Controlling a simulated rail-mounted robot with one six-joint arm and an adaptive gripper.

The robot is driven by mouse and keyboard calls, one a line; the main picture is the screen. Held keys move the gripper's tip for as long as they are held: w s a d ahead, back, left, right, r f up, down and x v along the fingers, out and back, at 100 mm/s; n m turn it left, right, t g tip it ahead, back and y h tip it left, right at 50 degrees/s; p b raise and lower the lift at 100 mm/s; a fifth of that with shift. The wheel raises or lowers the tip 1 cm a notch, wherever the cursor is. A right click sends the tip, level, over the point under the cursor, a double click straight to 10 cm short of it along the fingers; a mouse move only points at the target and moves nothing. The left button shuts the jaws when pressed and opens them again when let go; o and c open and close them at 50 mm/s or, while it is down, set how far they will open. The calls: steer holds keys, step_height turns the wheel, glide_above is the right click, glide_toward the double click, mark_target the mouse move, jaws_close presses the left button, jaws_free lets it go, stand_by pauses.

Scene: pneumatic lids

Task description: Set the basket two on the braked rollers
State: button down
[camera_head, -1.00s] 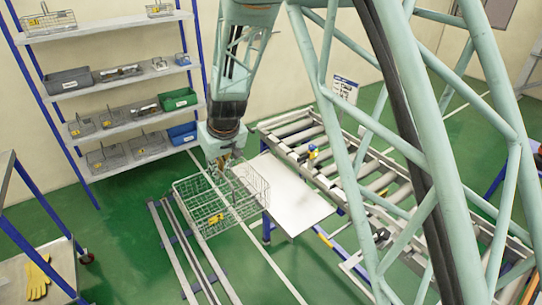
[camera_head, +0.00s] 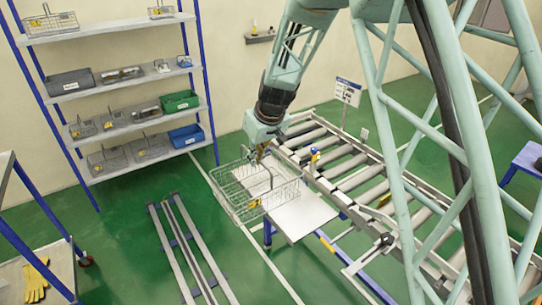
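A wire basket (camera_head: 236,199) with a yellow tag hangs from my gripper (camera_head: 262,158), partly over a pale flat plate (camera_head: 303,216). My gripper is at the basket's far right side, around its handle or rim; the fingers are small and partly hidden. The basket looks level and above the floor; I cannot tell whether it touches the plate. The roller conveyor (camera_head: 352,166) runs to the right of the basket, beyond the plate, with a small blue and yellow device (camera_head: 315,157) on its near rail. I cannot tell which rollers are braked.
A shelf rack (camera_head: 128,75) with bins and wire baskets stands at the left. Floor rails (camera_head: 186,250) lie left of the basket. A cart with yellow gloves (camera_head: 36,279) is at the lower left. A sign (camera_head: 347,91) stands behind the conveyor.

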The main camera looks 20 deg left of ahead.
steer(key=shift+w+d, duration=0.25)
steer(key=shift+w, duration=0.15)
steer(key=shift+w+d+f+p, duration=0.15)
steer(key=shift+w+d+p, duration=0.1)
steer(key=shift+w+d, duration=0.55)
steer(key=shift+w+d+f+p, duration=0.1)
steer(key=shift+w+d+p, duration=0.15)
steer(key=shift+w+d, duration=0.5)
steer(key=shift+w+a+f, duration=0.15)
steer(key=shift+a, duration=0.05)
steer(key=c, duration=2.9)
jaws_free()
steer(key=shift+v, duration=6.15)
